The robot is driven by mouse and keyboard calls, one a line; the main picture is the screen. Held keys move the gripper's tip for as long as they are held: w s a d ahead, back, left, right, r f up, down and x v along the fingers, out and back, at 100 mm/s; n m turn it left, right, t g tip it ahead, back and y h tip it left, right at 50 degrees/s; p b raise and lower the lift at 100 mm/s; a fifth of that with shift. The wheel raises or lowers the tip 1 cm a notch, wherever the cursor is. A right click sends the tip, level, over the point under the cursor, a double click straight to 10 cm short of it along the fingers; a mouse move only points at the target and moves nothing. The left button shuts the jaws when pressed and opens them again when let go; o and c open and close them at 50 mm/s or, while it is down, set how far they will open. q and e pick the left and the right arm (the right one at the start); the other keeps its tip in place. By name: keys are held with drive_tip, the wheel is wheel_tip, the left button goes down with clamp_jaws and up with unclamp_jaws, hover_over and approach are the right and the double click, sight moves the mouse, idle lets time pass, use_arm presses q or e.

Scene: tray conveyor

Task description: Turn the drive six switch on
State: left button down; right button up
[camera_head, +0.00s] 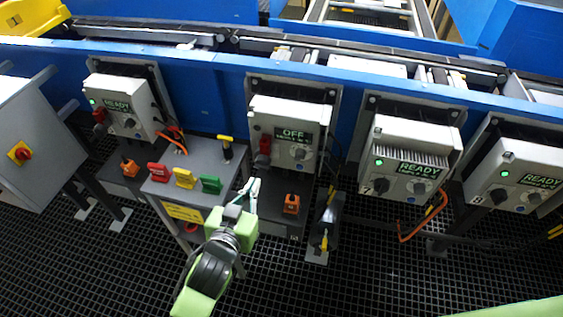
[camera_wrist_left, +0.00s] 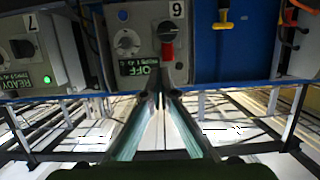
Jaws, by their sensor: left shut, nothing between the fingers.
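The drive six box (camera_head: 286,122) is a grey box with a dark display reading OFF. My left gripper (camera_head: 254,187) is shut and empty, below and left of the box. In the left wrist view its fingertips (camera_wrist_left: 160,72) appear close to the red handle; contact cannot be told. My right gripper is out of view.
Neighbouring drive boxes (camera_head: 122,105) (camera_head: 405,158) (camera_head: 518,175) read READY with green lights. A grey stand (camera_head: 205,155) with red, yellow and green blocks is left of my left gripper. The blue conveyor side (camera_head: 215,85) lies behind.

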use_arm(q)
drive_tip(key=r, duration=0.2)
drive_tip(key=p, duration=0.1)
approach(262, 159)
drive_tip(key=w+d+r, duration=0.2)
drive_tip(key=w+d, duration=0.2)
drive_tip(key=w, duration=0.1)
drive_tip(key=shift+f, duration=2.2)
drive_tip(key=shift+a, duration=0.1)
drive_tip(key=shift+m, duration=0.6)
drive_tip(key=shift+f+m+y+b, duration=0.15)
drive_tip(key=shift+m+y+b, duration=0.15)
drive_tip(key=shift+m+b, duration=0.1)
